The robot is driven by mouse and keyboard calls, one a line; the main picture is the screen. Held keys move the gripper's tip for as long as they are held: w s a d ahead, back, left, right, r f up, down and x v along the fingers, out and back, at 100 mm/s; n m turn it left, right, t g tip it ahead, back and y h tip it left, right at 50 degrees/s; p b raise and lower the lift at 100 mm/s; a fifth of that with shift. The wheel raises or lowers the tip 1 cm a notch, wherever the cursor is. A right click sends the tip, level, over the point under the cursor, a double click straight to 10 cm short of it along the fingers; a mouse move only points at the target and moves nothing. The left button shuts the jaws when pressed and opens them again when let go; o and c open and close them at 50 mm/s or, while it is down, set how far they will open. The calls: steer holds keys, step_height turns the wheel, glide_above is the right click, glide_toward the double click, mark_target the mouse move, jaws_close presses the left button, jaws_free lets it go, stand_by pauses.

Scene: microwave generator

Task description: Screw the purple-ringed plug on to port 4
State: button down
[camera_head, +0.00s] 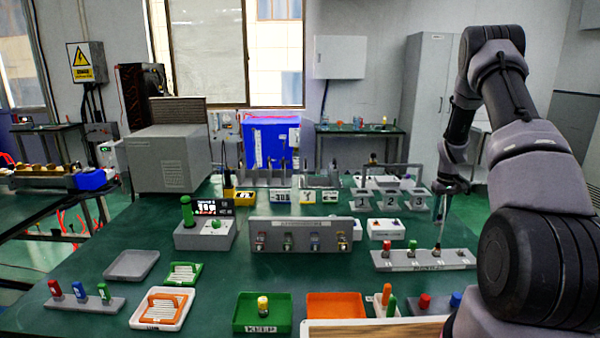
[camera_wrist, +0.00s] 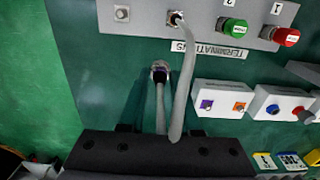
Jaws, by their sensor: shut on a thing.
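The grey termination bar (camera_head: 423,260) lies on the bench at the right and crosses the top of the wrist view (camera_wrist: 205,22). Its leftmost socket, port 4 by position, is bare metal in the wrist view (camera_wrist: 122,14). A plug with a grey cable (camera_wrist: 178,19) is at the neighbouring socket. My gripper (camera_wrist: 162,134), above the bar in the head view (camera_head: 445,192), is shut on the purple-ringed plug (camera_wrist: 160,72). Its metal end points toward the bar, apart from port 4. The grip itself is partly hidden.
A green plug (camera_wrist: 233,27) and a red plug (camera_wrist: 287,37) stand on the bar, right of the cable. Two white boxes (camera_wrist: 222,98) with coloured connectors are beside it. A grey panel (camera_head: 304,235) stands to the left. Green bench surface is clear left of the plug.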

steer(key=shift+s+d+f, duration=0.2)
steer(key=shift+s+d, duration=1.4)
steer(key=shift+d, duration=0.25)
steer(key=shift+s+d, duration=0.1)
steer(key=s+d, duration=0.2)
steer(key=d, duration=0.1)
steer(key=shift+s+d+f, duration=0.1)
steer(key=shift+s+f, duration=0.1)
steer(key=shift+s, duration=0.2)
steer(key=shift+f, duration=0.1)
steer(key=shift+f, duration=2.8)
steer(key=shift+f, duration=0.55)
steer(key=c, duration=0.5)
jaws_free()
steer(key=shift+c, duration=0.2)
